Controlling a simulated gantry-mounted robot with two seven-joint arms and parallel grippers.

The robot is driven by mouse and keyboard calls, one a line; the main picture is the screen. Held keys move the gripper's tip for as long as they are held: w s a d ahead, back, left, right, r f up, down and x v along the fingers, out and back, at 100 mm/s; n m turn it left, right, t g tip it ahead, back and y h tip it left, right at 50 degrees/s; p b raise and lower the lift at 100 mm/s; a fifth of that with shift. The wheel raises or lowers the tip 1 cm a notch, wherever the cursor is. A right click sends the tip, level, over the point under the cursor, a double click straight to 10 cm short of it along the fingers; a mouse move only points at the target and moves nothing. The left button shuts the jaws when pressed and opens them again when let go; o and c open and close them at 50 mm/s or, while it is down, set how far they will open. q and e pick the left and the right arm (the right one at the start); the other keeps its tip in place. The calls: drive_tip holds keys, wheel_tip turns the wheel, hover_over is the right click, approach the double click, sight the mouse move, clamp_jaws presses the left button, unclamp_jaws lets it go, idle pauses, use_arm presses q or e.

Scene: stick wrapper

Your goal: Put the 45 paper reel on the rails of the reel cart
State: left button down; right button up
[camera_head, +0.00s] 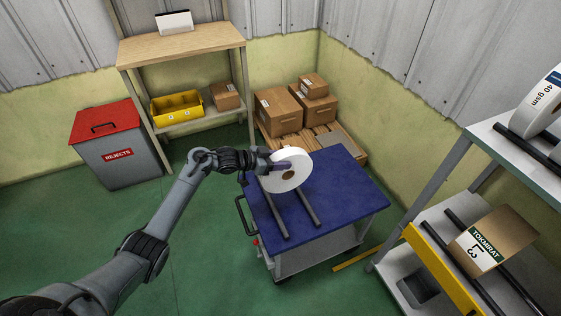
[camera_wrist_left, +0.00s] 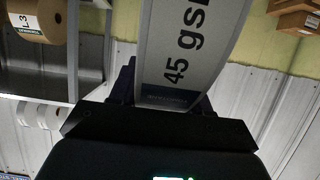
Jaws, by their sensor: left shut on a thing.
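The white 45 paper reel (camera_head: 298,178) stands upright on edge at the far end of the reel cart's two dark rails (camera_head: 307,206). I cannot tell whether it rests on them or hangs just above. In the left wrist view the reel's label (camera_wrist_left: 180,60) reads "45 gsm". My left gripper (camera_head: 283,165) reaches in from the left and is shut on the reel's rim; its dark fingers also show in the wrist view (camera_wrist_left: 165,100). The reel cart (camera_head: 352,198) has a blue top. My right gripper is not in view.
A shelf rack (camera_head: 487,131) on the right holds a 40 gsm reel (camera_head: 545,100) and an L3 brown reel (camera_head: 495,240). Cardboard boxes (camera_head: 278,110) on a pallet stand behind the cart. A red-lidded rejects bin (camera_head: 120,158) and a wooden bench (camera_head: 182,45) are at the left back.

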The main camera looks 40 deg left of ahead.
sight(279, 174)
use_arm(q)
drive_tip(key=shift+r, duration=0.25)
drive_tip(key=shift+p, duration=0.45)
drive_tip(key=shift+f+b, duration=1.3)
drive_tip(key=shift+f, duration=1.25)
drive_tip(key=shift+f+b, duration=0.65)
drive_tip(key=shift+f, duration=0.7)
drive_tip(key=shift+c, duration=2.4)
unclamp_jaws()
drive_tip(key=shift+w, duration=0.1)
drive_tip(key=shift+o, duration=0.2)
drive_tip(key=shift+f, duration=0.35)
drive_tip(key=shift+s+a+r, duration=0.1)
drive_tip(key=shift+s+r, duration=0.1)
drive_tip(key=shift+s, duration=0.15)
drive_tip(key=p+v, duration=0.4)
drive_tip(key=v, duration=0.6)
drive_tip(key=shift+r+p, duration=0.25)
drive_tip(key=shift+p, duration=0.15)
